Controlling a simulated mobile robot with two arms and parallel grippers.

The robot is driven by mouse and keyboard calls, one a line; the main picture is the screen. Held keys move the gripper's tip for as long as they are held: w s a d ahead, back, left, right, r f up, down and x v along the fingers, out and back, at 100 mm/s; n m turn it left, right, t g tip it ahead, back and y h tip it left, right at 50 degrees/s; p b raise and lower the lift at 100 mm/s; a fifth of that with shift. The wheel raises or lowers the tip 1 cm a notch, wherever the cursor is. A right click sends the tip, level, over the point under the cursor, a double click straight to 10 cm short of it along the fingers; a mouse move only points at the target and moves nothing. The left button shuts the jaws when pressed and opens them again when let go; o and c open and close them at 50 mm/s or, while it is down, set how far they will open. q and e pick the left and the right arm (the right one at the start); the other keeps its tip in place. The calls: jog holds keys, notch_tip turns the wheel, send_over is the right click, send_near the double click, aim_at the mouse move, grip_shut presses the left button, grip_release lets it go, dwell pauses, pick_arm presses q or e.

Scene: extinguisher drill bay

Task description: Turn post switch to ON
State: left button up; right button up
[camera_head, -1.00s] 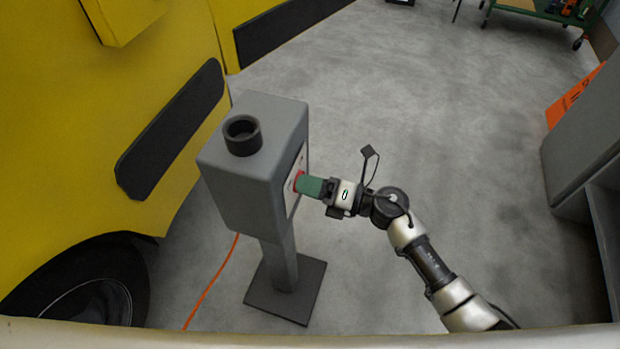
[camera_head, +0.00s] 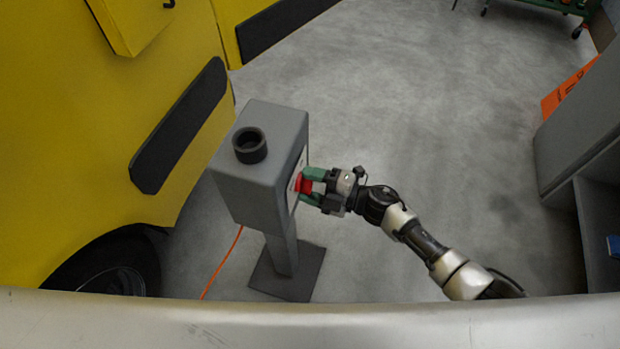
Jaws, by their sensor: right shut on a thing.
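The post (camera_head: 258,170) is a grey box on a short column with a dark square base plate (camera_head: 287,272). A red switch knob (camera_head: 304,184) sits on its right side face, over a pale label that is mostly hidden. My right gripper (camera_head: 312,186) reaches in from the right, its green-tipped fingers above and below the red knob. It is shut on the knob. The switch's markings are too small and too edge-on to read. My left gripper is not in view.
A yellow vehicle (camera_head: 90,140) with a dark wheel stands close on the left. An orange cable (camera_head: 222,262) runs on the floor beside the post. A grey cabinet (camera_head: 585,130) and an orange sign (camera_head: 567,90) are at right. The middle floor is clear.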

jog(key=shift+m+p, duration=0.85)
jog(key=shift+m, duration=1.05)
jog(key=o, duration=0.9)
jog(key=b+v, duration=0.1)
jog(key=v, duration=1)
jog(key=shift+w, duration=0.1)
